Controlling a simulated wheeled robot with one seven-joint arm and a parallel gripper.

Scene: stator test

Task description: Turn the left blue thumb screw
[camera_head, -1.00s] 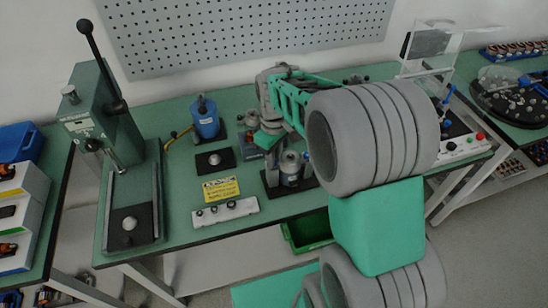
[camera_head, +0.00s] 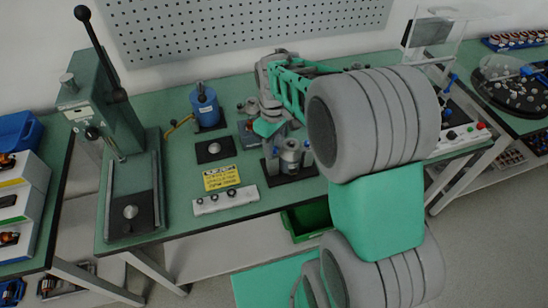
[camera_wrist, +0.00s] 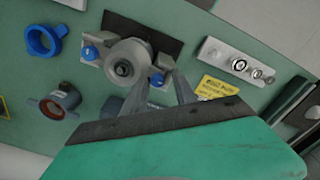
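The fixture with a grey round stator part (camera_wrist: 124,64) stands on a black base, and it shows in the head view (camera_head: 290,158) too. Two blue thumb screws flank the part in the wrist view: one on the picture's left (camera_wrist: 91,53), one on its right (camera_wrist: 157,80). The right one there, on the yellow label's side, is the left screw as seen from the head. My gripper (camera_wrist: 160,84) has its fingers apart around this screw, empty between them otherwise. Contact cannot be told.
A yellow label (camera_head: 221,178) and a white strip with knobs (camera_head: 225,201) lie left of the fixture. A blue cylinder (camera_head: 205,105) stands behind, and a green lever press (camera_head: 105,115) stands at far left. A blue ring clamp (camera_wrist: 42,40) is near the fixture.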

